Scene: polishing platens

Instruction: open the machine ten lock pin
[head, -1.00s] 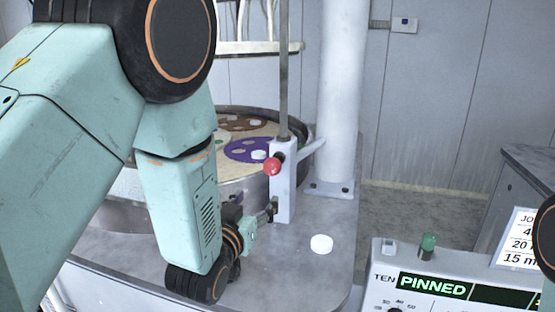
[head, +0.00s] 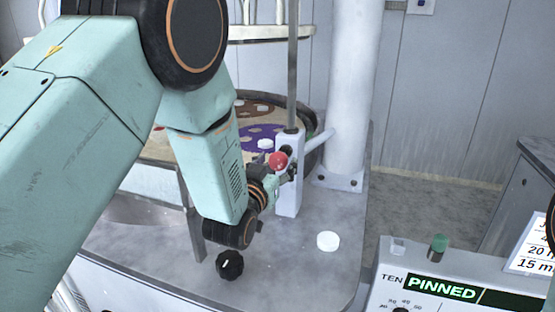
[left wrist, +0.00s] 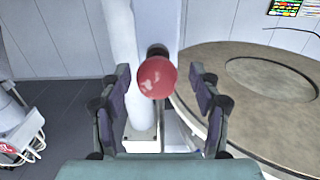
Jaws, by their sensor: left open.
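The lock pin's red ball knob (head: 278,161) sits on the front of a grey upright block (head: 289,195) that holds a vertical rod. My left gripper (head: 288,172) is at the knob in the head view, partly hidden by its own wrist. In the left wrist view, the red knob (left wrist: 157,78) lies between the two spread fingers (left wrist: 160,95), with a gap on each side. The fingers do not touch it in this view. The machine ten panel (head: 455,285) reads "PINNED". My right gripper is not in view.
A white pillar (head: 352,90) stands behind the block. A white puck (head: 328,241) and a black knob (head: 230,265) are on the grey deck. A round platen with purple and brown carriers (head: 262,132) lies behind my left arm.

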